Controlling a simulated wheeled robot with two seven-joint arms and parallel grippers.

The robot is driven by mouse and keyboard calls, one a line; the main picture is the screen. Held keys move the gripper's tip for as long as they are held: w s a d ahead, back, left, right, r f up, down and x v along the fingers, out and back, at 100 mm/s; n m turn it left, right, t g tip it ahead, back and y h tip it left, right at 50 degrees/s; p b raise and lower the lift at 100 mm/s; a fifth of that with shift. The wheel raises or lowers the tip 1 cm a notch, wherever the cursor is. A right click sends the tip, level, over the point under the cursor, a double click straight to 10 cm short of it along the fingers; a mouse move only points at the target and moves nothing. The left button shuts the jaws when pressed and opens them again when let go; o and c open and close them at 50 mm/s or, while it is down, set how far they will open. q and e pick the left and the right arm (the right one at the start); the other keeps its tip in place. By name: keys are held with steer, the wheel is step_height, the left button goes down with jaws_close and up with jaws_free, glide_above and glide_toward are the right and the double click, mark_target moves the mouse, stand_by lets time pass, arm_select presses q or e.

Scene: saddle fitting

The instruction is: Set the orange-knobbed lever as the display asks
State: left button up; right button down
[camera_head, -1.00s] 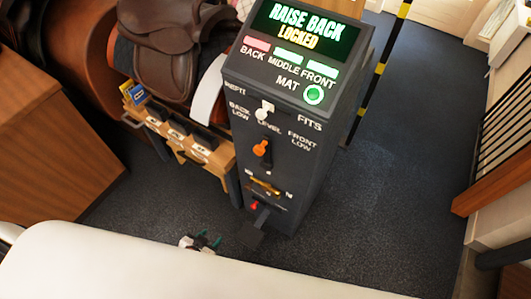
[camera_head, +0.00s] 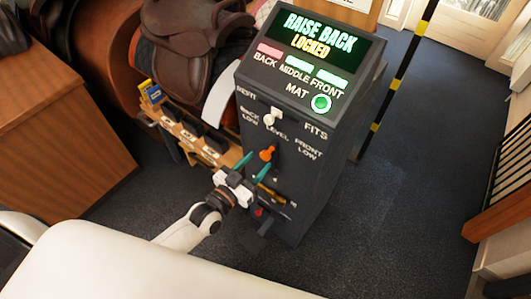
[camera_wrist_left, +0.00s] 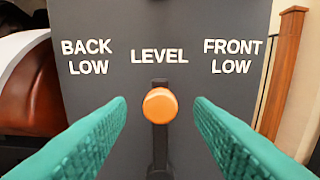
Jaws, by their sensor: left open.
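The orange-knobbed lever (camera_head: 267,153) stands on the front of a dark cabinet (camera_head: 310,185). In the left wrist view its round orange knob (camera_wrist_left: 160,105) sits straight below the word LEVEL, between BACK LOW and FRONT LOW. The display (camera_head: 318,36) on top reads RAISE BACK in green and LOCKED in yellow. My left gripper (camera_head: 256,167) is open, its green fingers (camera_wrist_left: 160,124) on either side of the knob, apart from it in the left wrist view. My right gripper is not in view.
Above the lever is a white switch (camera_head: 269,119) marked FITS on its right. Below it are a brass bolt (camera_head: 271,195) and a small red lever (camera_head: 259,212). A brown saddle (camera_head: 193,40) stands left of the cabinet.

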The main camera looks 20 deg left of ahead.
mark_target(263, 157)
arm_select(q)
steer(key=shift+x, duration=2.35)
